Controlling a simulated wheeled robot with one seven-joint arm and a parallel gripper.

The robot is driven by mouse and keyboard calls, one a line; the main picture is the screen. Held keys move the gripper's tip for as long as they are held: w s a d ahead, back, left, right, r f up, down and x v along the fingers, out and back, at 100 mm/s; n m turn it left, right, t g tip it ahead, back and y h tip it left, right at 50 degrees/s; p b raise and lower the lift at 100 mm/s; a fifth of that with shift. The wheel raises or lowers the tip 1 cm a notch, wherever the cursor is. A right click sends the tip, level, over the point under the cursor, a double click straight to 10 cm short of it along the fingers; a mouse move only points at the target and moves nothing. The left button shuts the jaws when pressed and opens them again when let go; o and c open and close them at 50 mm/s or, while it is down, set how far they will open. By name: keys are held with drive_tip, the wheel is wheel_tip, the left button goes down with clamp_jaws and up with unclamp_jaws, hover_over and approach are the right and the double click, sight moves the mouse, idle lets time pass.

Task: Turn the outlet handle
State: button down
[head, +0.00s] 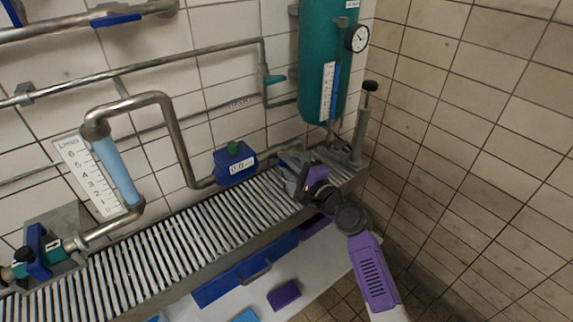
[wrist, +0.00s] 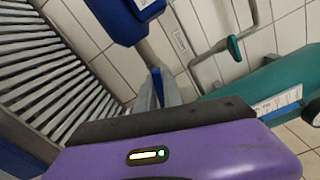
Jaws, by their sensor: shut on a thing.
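My gripper (head: 293,170) is at the right end of the slatted grate, where the pipe from the blue meter box runs toward the teal tank. In the wrist view, my gripper (wrist: 158,88) is shut, with its grey fingers around a narrow blue handle (wrist: 157,84). I take this as the outlet handle. Only a thin strip of it shows, and its angle cannot be told. In the head view my gripper hides it. A small label on the wall (head: 238,102) is too blurred to read surely.
The blue meter box (head: 236,164) stands close left of my gripper. The teal tank (head: 320,60) with a gauge (head: 357,38) rises behind it. A teal lever (head: 275,79) sits on the wall pipe. The grate (head: 170,250) runs left, and a tiled wall closes the right.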

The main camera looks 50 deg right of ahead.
idle(0.4)
drive_tip(key=c, duration=1.5)
unclamp_jaws()
drive_tip(key=shift+b+v, duration=0.5)
drive_tip(key=shift+v, duration=3.45)
